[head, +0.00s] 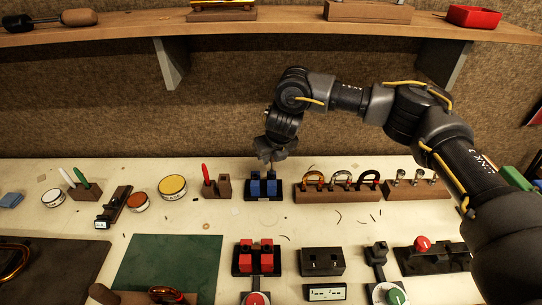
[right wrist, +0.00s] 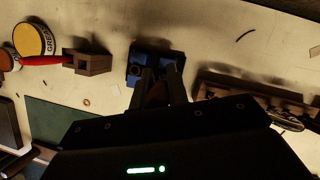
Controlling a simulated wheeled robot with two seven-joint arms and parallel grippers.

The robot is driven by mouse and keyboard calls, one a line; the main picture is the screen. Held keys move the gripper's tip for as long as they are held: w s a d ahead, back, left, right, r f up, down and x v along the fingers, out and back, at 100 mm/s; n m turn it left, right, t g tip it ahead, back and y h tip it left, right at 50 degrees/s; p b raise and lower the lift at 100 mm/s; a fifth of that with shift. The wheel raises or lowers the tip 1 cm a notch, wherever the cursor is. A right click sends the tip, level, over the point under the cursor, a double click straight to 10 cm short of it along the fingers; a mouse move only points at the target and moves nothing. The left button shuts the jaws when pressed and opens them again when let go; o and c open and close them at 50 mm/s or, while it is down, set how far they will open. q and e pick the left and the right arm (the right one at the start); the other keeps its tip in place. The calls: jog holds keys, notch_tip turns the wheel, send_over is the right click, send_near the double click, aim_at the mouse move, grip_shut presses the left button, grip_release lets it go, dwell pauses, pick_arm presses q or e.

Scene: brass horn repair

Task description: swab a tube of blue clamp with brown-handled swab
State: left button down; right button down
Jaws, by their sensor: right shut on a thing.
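The blue clamp (head: 263,188) stands on the bench, with blue blocks on a dark base. It also shows in the right wrist view (right wrist: 152,58). My right gripper (head: 273,157) points down just above and behind the clamp. In the right wrist view my right gripper (right wrist: 160,75) is shut on a dark brown piece, likely the brown swab handle (right wrist: 157,95). The swab's tip is hidden, and I cannot tell whether it touches a tube in the clamp. My left gripper is out of view.
A brown holder (head: 224,187) with a red-handled tool (head: 205,174) stands left of the clamp. A rack with curved pieces (head: 335,193) stands close on the right. A red clamp (head: 256,260) is in front. A shelf (head: 250,28) hangs above.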

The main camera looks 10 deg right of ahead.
jog(key=shift+r, duration=0.1)
dwell(0.3)
jog(key=shift+r+p, duration=1.25)
jog(key=shift+r, duration=0.65)
jog(key=shift+f, duration=0.2)
jog(key=shift+f+b, duration=1.55)
jog(key=shift+f, duration=0.3)
jog(key=shift+r, duration=0.15)
jog(key=shift+r+p, duration=1.3)
jog(key=shift+r, duration=0.7)
